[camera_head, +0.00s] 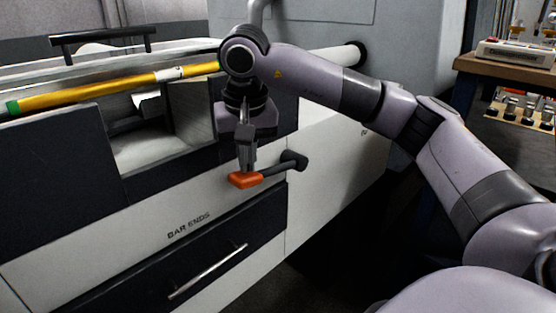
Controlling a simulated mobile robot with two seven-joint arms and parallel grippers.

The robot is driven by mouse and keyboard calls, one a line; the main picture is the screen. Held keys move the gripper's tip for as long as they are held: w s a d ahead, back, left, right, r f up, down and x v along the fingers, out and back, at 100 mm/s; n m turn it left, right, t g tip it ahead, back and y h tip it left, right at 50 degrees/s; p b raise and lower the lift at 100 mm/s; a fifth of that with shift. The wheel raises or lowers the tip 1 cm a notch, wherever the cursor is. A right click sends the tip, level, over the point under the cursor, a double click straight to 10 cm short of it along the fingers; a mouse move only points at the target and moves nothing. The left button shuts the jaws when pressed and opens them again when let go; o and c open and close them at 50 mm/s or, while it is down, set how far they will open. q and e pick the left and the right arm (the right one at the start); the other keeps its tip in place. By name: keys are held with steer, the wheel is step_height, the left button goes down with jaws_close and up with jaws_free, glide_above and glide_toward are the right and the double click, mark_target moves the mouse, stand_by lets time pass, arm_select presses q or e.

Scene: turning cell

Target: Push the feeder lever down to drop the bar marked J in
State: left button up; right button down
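The feeder lever (283,167) is a dark arm on the white front panel, with an orange grip (245,180) at its left end. It points left and slightly down from its dark pivot. My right gripper (247,170) points down with its fingers together, and its tips are at the top of the orange grip. I cannot tell whether they press on it. A yellow bar (110,88) with a green end and a white label lies along the feeder's top. The label's letter is too small to read. My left gripper is not in view.
A drawer marked BAR ENDS (195,255) with a long handle is below the lever. An open recess (155,145) is left of my gripper. A wooden bench (510,70) with several small parts stands at the right.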

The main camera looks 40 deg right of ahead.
mark_target(246, 180)
steer(key=shift+f, duration=0.2)
steer(key=shift+a+f+b, duration=0.1)
steer(key=shift+f+b, duration=0.5)
steer(key=shift+f, duration=0.35)
steer(key=shift+a+f+b, duration=0.15)
steer(key=shift+f+b, duration=0.45)
steer(key=shift+f, duration=0.4)
